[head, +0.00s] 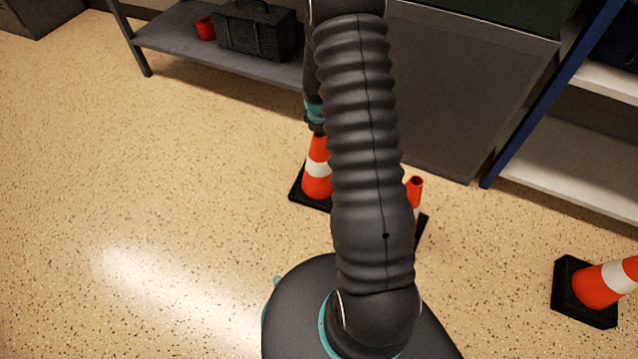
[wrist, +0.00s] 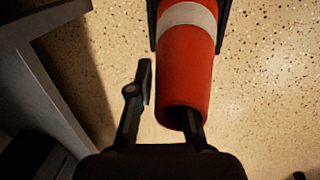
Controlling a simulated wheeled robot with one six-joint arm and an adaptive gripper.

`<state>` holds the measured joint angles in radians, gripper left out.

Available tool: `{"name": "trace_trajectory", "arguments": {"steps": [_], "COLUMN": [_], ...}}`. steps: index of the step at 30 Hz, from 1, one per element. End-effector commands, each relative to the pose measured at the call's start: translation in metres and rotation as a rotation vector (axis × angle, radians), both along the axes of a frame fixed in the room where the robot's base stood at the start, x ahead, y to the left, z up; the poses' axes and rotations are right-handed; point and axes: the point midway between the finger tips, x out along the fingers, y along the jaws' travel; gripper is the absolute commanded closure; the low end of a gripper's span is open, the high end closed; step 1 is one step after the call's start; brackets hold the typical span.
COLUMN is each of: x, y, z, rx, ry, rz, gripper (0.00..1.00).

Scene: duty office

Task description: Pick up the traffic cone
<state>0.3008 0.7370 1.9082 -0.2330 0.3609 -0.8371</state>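An orange traffic cone with a white band (head: 318,180) stands upright on a black square base on the floor, partly covered by my arm. My gripper (head: 317,128) is just above its top in the head view. In the wrist view the cone (wrist: 188,65) runs up the picture, its dark open top towards me. My gripper (wrist: 168,98) is open there. The left finger is beside the cone with a small gap. The right finger overlaps the cone's top opening; I cannot tell whether it is inside or behind the rim.
A second cone (head: 415,188) is mostly hidden behind my arm. A grey bench (head: 175,35) holds a black case (head: 256,32) and a red cup (head: 205,28). A grey cabinet (head: 455,95) stands close behind. The left floor is clear.

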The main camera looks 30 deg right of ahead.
Motion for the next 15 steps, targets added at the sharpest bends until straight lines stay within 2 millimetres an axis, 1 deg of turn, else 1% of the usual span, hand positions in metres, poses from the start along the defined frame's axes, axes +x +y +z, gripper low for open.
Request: {"name": "trace_trajectory", "arguments": {"steps": [2,8,9,11,15], "x": [0.0007,0.0011,0.0012,0.0012,0.0011], "y": [-0.0007,-0.0009,-0.0009,-0.0009,-0.0006], "z": [-0.0066,-0.0070,-0.0070,-0.0069,-0.0068], "rx": [0.000,0.000,0.000,0.000,0.000], "ry": [0.000,-0.001,-0.001,-0.001,-0.001], "rz": [0.000,0.000,0.000,0.001,0.001], "gripper": [0.82,0.82,0.87,1.00,1.00]}}
